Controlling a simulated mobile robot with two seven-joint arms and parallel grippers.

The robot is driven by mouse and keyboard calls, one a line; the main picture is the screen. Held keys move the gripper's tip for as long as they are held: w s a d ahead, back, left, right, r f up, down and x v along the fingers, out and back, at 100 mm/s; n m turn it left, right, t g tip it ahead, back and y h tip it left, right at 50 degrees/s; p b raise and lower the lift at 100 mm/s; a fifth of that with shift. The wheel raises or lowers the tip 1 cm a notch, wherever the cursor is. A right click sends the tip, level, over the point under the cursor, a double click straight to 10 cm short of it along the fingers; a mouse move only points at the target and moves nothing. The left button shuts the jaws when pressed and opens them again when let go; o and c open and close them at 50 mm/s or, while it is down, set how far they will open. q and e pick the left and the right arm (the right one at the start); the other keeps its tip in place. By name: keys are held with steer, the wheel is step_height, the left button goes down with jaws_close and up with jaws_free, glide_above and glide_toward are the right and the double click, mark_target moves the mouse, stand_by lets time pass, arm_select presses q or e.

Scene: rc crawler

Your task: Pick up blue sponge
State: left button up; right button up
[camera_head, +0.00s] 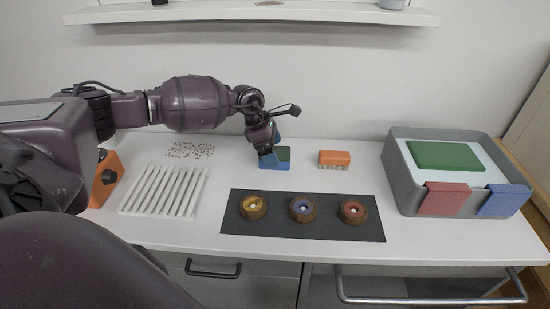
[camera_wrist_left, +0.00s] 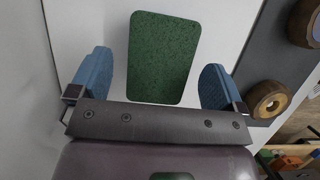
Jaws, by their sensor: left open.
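The blue sponge (camera_head: 281,166) lies on the white table, left of the orange brush. It has a blue lower part and a green top. In the left wrist view its green speckled top (camera_wrist_left: 162,58) sits between two blue finger pads; its blue sides are hidden there. My left gripper (camera_head: 271,146) reaches down over the sponge from the left. It is open, and the wrist view also shows its fingers (camera_wrist_left: 157,65) apart with a gap on each side of the sponge. My right gripper is not in view.
An orange brush (camera_head: 334,158) lies right of the sponge. A dark mat (camera_head: 232,230) with three round wooden pieces is in front. A white slatted rack (camera_head: 164,191) and scattered crumbs (camera_head: 190,150) lie left. A grey bin (camera_head: 403,188) stands right. A wall shelf (camera_head: 250,13) hangs above.

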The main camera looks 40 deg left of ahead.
arm_select(q)
steer(key=shift+x, duration=1)
steer(key=shift+f, duration=0.2)
steer(key=shift+c, duration=0.3)
steer(key=c, duration=0.9)
